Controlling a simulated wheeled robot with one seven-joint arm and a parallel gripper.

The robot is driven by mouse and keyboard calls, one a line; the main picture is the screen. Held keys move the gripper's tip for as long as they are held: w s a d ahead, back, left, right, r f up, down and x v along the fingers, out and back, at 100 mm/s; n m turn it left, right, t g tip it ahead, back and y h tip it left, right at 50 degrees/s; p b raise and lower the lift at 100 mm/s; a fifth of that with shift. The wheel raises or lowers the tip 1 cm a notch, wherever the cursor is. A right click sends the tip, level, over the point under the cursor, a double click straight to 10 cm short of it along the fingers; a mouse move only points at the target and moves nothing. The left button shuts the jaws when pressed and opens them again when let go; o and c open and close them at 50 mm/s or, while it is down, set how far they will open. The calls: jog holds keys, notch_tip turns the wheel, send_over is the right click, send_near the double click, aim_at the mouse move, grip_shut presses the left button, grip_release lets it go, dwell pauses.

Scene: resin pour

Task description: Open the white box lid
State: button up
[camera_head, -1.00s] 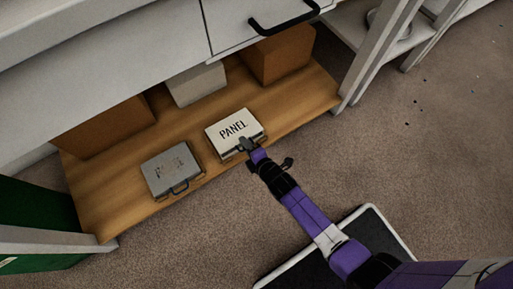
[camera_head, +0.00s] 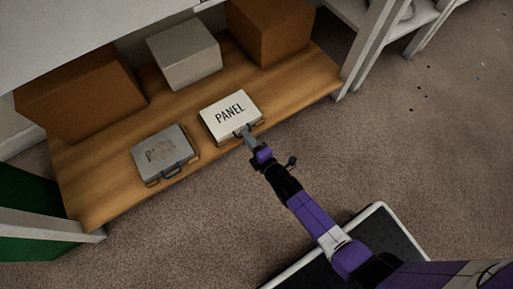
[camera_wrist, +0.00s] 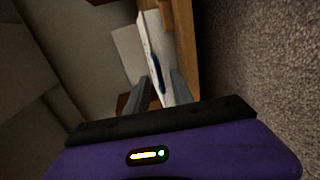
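The white box (camera_head: 228,107), marked PANEL, lies flat on a low wooden shelf with its lid down. My gripper (camera_head: 247,132) is at the box's front edge, by its handle; it overlaps the edge in the head view, and contact is unclear. In the wrist view, the two grey fingers (camera_wrist: 160,94) stand apart, with part of the white box (camera_wrist: 172,62) and a dark strip, perhaps the handle, showing beyond and between them. The gripper hides part of the box's front.
A grey case (camera_head: 163,153) with a handle lies left of the white box. Brown cartons (camera_head: 84,95) and a pale box (camera_head: 184,56) stand behind. A white shelf post (camera_head: 358,48) rises at right. Carpet (camera_head: 250,200) in front is open.

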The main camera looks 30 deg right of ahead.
jog(key=p+v, duration=0.1)
jog(key=v, duration=0.4)
jog(key=shift+s+p, duration=0.1)
jog(key=shift+p, duration=0.25)
dwell(0.3)
